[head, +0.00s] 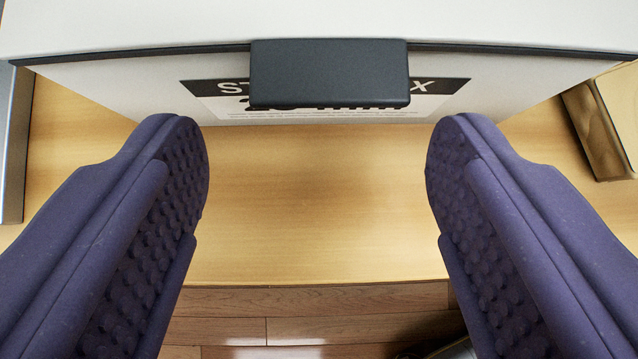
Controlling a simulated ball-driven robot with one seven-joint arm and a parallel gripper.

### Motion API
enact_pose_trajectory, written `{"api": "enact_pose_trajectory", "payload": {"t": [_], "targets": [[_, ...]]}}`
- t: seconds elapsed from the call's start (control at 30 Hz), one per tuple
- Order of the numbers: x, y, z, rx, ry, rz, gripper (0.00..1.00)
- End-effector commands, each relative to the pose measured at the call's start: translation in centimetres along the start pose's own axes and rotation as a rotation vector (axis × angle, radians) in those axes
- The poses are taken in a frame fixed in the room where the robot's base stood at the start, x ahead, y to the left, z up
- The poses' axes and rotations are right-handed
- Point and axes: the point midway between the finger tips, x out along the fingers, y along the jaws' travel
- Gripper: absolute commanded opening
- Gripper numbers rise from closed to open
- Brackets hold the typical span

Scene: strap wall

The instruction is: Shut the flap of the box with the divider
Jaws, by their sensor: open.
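A white box (130,85) stands on the wooden surface at the top of the head view, with a printed black and white label on its front. Its white top (330,20) shows as a broad panel with a dark edge line along the front. A dark grey tab (328,75) hangs from that edge over the label. I cannot tell from this view whether the panel is the flap, and no divider shows. My gripper (317,165) is open and empty, its two purple padded fingers wide apart in front of the box, below the tab in the picture.
The light wooden surface (315,220) is clear between my fingers and ends at a front edge above a plank floor (330,328). A grey metallic object (14,145) stands at the left. A tan, open-looking object (600,120) stands at the right.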

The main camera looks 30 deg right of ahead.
Motion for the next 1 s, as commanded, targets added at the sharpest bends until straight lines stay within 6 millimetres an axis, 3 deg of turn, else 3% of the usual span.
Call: {"api": "enact_pose_trajectory", "payload": {"t": [0.1, 0.3, 0.8, 0.9, 1.0], "targets": [[-2.8, -0.1, -0.2, 0.0, 0.0, -0.002, 0.68], [-5.5, 0.0, 0.0, 0.001, -0.002, 0.0, 0.68], [-6.0, 0.1, 0.0, 0.002, -0.002, 0.0, 0.68], [-6.8, 0.9, -1.5, 0.011, -0.008, -0.014, 0.68], [-9.0, 3.5, -5.5, 0.034, -0.02, -0.058, 0.68]]}}
